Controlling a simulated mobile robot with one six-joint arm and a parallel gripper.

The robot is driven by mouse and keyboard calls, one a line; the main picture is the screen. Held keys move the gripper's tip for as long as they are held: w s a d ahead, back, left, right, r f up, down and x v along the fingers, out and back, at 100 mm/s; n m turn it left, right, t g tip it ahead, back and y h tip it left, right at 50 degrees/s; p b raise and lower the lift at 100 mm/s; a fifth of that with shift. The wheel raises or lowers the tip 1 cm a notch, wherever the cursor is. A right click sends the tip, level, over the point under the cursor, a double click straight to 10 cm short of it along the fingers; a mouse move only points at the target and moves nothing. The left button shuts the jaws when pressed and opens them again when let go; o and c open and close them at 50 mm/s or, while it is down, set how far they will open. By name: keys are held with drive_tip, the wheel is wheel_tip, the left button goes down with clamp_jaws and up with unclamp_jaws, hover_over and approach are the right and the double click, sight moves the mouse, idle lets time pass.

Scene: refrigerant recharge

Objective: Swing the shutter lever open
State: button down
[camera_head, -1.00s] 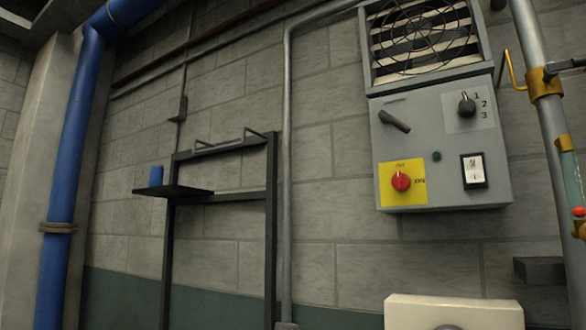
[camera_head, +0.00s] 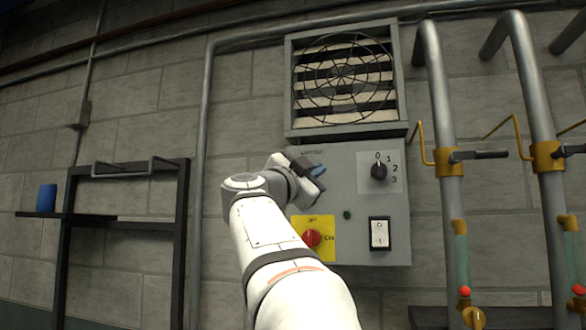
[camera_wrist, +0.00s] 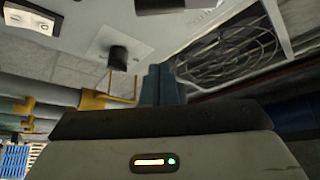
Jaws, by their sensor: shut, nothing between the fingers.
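The shutter lever (camera_wrist: 172,5) appears as a dark bar cut off by the top edge of the wrist view, beside a small label on the grey panel. In the head view my arm reaches up across the control box (camera_head: 365,228), and my gripper (camera_head: 318,170) is in front of the lever's place, so I cannot clearly tell the lever from the gripper there. The blue fingers of my gripper (camera_wrist: 163,84) are together and empty in the wrist view. A gap shows between them and the dark bar. The louvred shutter (camera_head: 345,75) sits behind a round wire guard above the box.
The box also carries a black selector knob (camera_head: 378,171), a red rotary switch (camera_head: 311,238) on a yellow plate and a white rocker switch (camera_head: 379,234). Pipes with brass clamps (camera_head: 449,161) stand to the right. A black rack (camera_head: 122,170) stands at the left.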

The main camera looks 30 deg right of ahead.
drive_tip(key=p+x, duration=0.2)
drive_tip(key=x, duration=0.4)
drive_tip(key=w+f, duration=0.1)
drive_tip(key=w+a+f, duration=0.1)
drive_tip(key=shift+w+a+f+b, duration=0.1)
drive_tip(key=shift+w+f+b, duration=0.2)
drive_tip(key=shift+f, duration=0.1)
